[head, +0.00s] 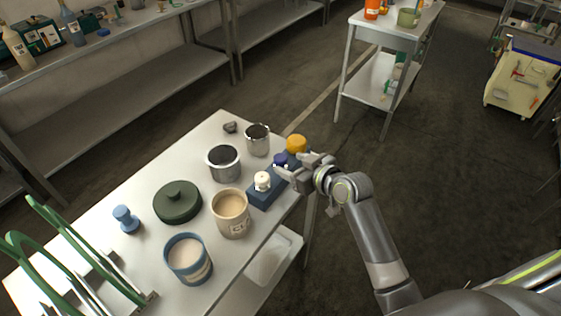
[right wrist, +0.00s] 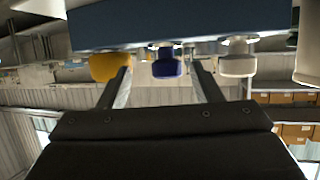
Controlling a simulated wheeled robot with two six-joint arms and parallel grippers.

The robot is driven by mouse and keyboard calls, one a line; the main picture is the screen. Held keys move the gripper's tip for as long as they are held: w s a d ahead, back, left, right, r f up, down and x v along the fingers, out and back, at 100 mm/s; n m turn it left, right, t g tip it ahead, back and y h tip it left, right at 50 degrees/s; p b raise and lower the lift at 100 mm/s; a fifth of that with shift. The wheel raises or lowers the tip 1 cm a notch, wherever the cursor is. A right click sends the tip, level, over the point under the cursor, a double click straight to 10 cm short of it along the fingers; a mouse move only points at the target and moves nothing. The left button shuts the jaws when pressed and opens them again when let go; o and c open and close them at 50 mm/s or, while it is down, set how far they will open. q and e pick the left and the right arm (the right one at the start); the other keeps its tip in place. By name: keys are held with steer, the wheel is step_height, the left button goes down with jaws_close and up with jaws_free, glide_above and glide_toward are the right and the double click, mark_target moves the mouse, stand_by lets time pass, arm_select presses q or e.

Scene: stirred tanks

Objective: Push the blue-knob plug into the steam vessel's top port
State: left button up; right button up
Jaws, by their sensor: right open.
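The blue-knob plug (head: 280,159) sits in a dark blue rack (head: 262,197) at the table's right edge, between a white-knob plug (head: 262,181) and a yellow-knob plug (head: 297,144). My right gripper (head: 290,165) is at the rack, beside the blue knob. In the right wrist view the gripper (right wrist: 160,66) is open. Its fingers stand either side of the blue knob (right wrist: 167,65), with visible gaps. The yellow knob (right wrist: 104,67) and white knob (right wrist: 238,62) lie outside the fingers. I cannot tell which vessel is the steam vessel. My left gripper is not in view.
A cream vessel (head: 231,220), a blue vessel (head: 188,264) and two steel pots (head: 223,168) (head: 257,145) stand on the table. A dark green lid (head: 177,205), a blue knobbed piece (head: 126,219) and a green-handled rack (head: 80,240) are at left.

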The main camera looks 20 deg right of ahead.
mark_target(285, 163)
steer(key=shift+w+a+f, duration=0.2)
steer(key=shift+w+a, duration=0.05)
steer(key=shift+w, duration=0.25)
steer(key=shift+w+a+f+p, duration=0.1)
steer(key=shift+w+a+p, duration=0.2)
steer(key=shift+w, duration=0.1)
steer(key=x, duration=0.3)
steer(key=shift+s+a+p, duration=0.1)
steer(key=shift+a+p, duration=0.15)
steer(key=shift+p, duration=0.15)
steer(key=shift+w+a+f, duration=0.2)
steer(key=shift+w+f, duration=0.1)
steer(key=shift+w, duration=0.2)
steer(key=c, duration=1.1)
